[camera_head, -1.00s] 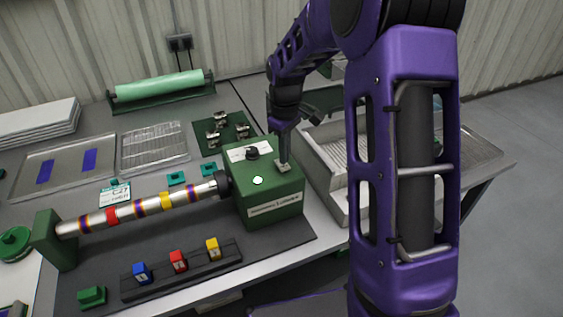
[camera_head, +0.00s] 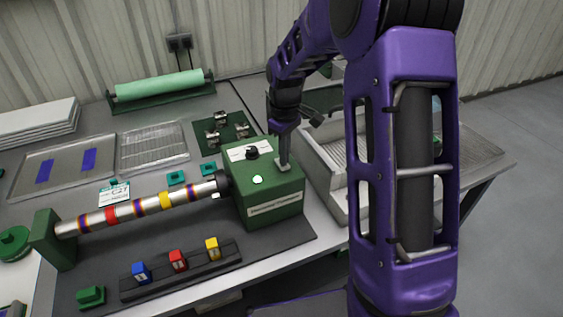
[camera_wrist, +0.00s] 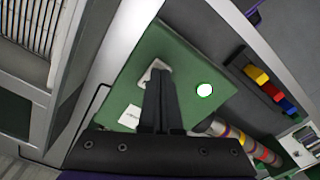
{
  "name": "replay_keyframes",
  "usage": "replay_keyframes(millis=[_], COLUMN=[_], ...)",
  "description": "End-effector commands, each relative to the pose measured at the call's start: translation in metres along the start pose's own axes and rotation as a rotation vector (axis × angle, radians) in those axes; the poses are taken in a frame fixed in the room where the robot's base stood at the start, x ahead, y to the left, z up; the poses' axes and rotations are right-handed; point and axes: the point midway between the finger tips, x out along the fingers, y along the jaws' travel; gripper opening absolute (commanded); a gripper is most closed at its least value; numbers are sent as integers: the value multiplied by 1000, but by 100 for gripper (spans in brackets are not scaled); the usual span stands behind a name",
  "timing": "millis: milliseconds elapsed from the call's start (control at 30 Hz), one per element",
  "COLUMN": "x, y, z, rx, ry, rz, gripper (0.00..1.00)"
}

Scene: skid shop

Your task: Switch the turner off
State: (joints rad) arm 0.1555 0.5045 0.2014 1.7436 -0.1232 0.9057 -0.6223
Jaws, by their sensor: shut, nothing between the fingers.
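The turner's green housing (camera_head: 268,208) stands on the dark mat, with a banded silver rod (camera_head: 140,208) running left to a green end support (camera_head: 52,240). A round lamp (camera_head: 257,180) glows pale green-white on the housing; it also shows in the wrist view (camera_wrist: 204,90). A black knob (camera_head: 252,153) sits on a white label. A small pale switch plate (camera_head: 283,168) lies on the housing top near its right edge. My gripper (camera_head: 284,163) is shut and empty, pointing down with its fingertips at this plate. The fingers hide part of the plate in the wrist view (camera_wrist: 155,70), so contact is unclear.
A rack with blue, red and yellow blocks (camera_head: 178,260) stands in front. A metal tray (camera_head: 325,165) is close on the right. A green mat with clips (camera_head: 222,132), a wire rack (camera_head: 153,147) and a green roll (camera_head: 160,85) are behind.

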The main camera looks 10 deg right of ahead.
Motion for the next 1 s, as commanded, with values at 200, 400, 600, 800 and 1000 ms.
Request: replay_keyframes(millis=[200,400,600,800,1000], x=[4,7,10,12,4], y=[0,0,0,0,0], z=[0,0,0,0,0], rx=[0,0,0,0,0], ry=[-1,-1,-1,0,0], rz=[0,0,0,0,0], gripper=[0,0,0,0,0])
